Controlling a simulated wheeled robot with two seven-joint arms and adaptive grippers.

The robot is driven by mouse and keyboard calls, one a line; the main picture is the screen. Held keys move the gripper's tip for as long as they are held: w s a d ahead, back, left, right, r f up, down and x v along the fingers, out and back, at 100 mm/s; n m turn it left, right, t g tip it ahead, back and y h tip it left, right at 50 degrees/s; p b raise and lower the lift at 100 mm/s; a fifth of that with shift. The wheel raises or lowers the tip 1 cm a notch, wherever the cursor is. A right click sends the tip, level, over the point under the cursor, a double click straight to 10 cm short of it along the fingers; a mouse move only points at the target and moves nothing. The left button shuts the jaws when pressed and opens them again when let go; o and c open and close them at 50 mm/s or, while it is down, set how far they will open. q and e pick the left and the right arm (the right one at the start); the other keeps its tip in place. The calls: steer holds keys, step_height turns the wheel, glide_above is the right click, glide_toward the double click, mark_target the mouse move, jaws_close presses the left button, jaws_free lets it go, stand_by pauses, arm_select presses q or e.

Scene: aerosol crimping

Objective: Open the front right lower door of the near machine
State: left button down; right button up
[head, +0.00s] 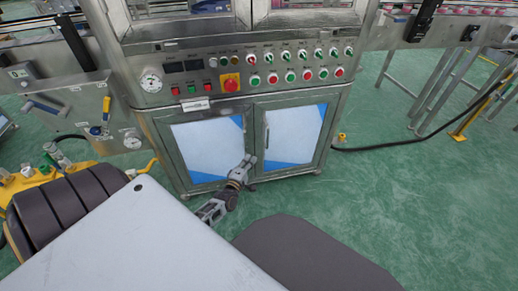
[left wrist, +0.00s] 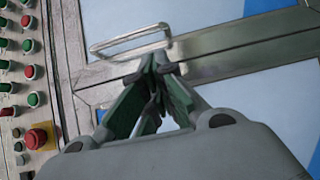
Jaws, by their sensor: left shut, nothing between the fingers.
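The near machine's right lower door (head: 294,134) is closed, a metal frame around a pale panel with blue corners. Its upright bar handle (head: 266,130) is on the door's left side, by the seam with the left lower door (head: 207,148). My left gripper (head: 249,160) is in front of the seam, low on the doors. In the left wrist view the fingertips (left wrist: 158,60) are together and empty, beside the bar handle (left wrist: 130,40). I cannot tell whether they touch it. My right gripper is not in view.
A control panel (head: 290,66) with several buttons and a red emergency stop (head: 230,83) is above the doors. A black cable (head: 385,147) lies on the green floor to the right. The floor (head: 400,210) in front of the right door looks clear.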

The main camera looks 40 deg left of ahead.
arm_select(q)
steer(key=shift+w, duration=0.15)
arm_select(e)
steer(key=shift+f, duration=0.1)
arm_select(q)
steer(key=b, duration=0.2)
glide_toward(263, 140)
steer(key=shift+b+x, duration=0.85)
steer(key=shift+x, duration=1.65)
steer(key=shift+r, duration=0.1)
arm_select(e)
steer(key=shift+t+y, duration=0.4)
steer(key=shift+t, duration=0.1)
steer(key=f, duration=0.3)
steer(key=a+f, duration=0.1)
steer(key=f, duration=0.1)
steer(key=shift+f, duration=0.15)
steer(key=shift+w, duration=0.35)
arm_select(q)
steer(key=shift+d, duration=0.1)
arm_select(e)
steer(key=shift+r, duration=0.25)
